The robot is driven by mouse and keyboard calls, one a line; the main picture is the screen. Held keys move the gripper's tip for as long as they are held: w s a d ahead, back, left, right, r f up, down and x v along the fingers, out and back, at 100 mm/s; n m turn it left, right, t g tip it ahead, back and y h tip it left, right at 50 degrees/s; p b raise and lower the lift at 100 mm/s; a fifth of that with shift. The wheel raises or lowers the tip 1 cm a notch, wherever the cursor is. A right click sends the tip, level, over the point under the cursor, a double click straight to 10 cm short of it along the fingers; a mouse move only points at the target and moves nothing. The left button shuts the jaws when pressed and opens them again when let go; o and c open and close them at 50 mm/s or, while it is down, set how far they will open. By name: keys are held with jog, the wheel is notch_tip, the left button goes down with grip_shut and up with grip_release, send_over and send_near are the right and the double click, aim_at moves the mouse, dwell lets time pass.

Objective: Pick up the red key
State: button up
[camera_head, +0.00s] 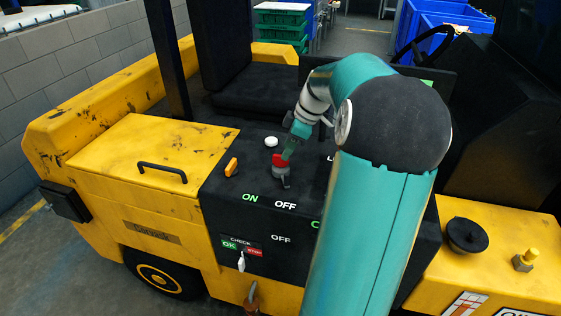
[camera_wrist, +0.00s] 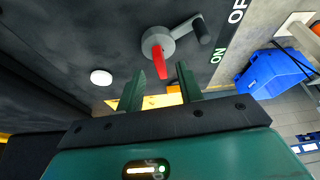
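The red key (camera_head: 279,160) sits on a grey rotary switch (camera_head: 283,177) on the vehicle's black panel. In the wrist view the red key (camera_wrist: 160,62) points down the picture from the round grey switch body (camera_wrist: 157,43), whose crank handle reaches right. My gripper (camera_head: 290,152) is right at the key in the head view and partly overlaps it. In the wrist view my gripper (camera_wrist: 160,70) is open, with its two green fingers apart and the key's tip between them in the picture. I cannot tell whether either finger touches the key.
A white button (camera_head: 271,142) and an orange knob (camera_head: 231,167) are close by on the panel. A handled yellow cover (camera_head: 145,150) lies left, a black seat (camera_head: 255,92) behind. A black round cap (camera_head: 467,234) stands right. The wrist view shows a blue bin (camera_wrist: 277,75).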

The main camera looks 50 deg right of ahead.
aim_at(280, 155)
jog(key=x, duration=0.4)
jog(key=shift+w+a+f, duration=0.2)
jog(key=shift+w+f, duration=0.05)
jog(key=shift+w, duration=0.1)
jog(key=shift+c, duration=0.5)
grip_shut()
jog(key=shift+r, duration=0.15)
jog(key=shift+r, duration=0.65)
jog(key=s+a+r, duration=0.4)
jog(key=s+r, duration=0.7)
jog(key=s, duration=0.2)
jog(key=shift+s+a+r, duration=0.15)
jog(key=shift+s+r, duration=0.05)
jog(key=shift+r, duration=0.05)
